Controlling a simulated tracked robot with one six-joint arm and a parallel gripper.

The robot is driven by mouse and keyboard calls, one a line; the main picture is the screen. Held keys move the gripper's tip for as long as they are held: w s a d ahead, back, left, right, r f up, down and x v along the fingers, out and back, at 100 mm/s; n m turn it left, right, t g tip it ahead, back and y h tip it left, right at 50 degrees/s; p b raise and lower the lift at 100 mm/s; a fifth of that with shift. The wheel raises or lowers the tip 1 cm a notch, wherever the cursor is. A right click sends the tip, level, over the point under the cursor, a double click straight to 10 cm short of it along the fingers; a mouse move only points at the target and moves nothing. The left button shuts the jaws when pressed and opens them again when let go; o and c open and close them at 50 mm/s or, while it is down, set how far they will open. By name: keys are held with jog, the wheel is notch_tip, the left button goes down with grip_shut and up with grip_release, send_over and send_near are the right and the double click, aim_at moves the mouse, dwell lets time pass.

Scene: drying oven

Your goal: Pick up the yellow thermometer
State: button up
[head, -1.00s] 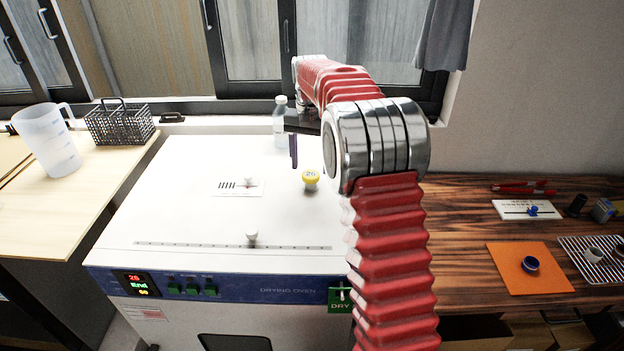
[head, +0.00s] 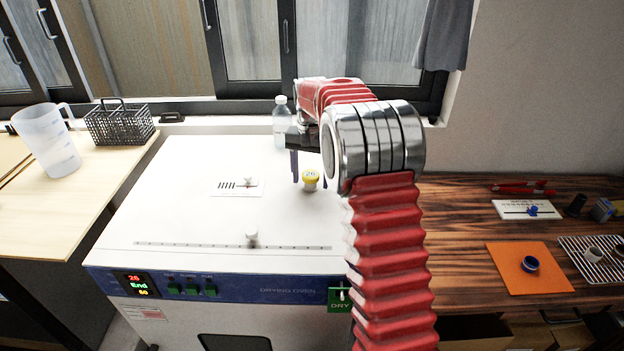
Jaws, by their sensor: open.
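The yellow thermometer (head: 310,181) is a small round yellow-topped piece with a white lower part, upright on the white top of the drying oven (head: 190,220). My gripper (head: 309,170) points down over it and is open. One dark finger is just left of the thermometer; only the tip of the other shows just right of it. In this view the fingers lie on either side of it. I cannot tell whether either finger touches it. My arm hides part of the gripper and the oven top behind it.
A clear bottle (head: 280,125) stands behind the gripper at the oven's back. A jug (head: 46,140) and a wire basket (head: 119,125) stand left. An orange mat (head: 510,275) lies right.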

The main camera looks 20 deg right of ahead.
jog(key=c, duration=1.1)
jog(key=shift+r, duration=9.05)
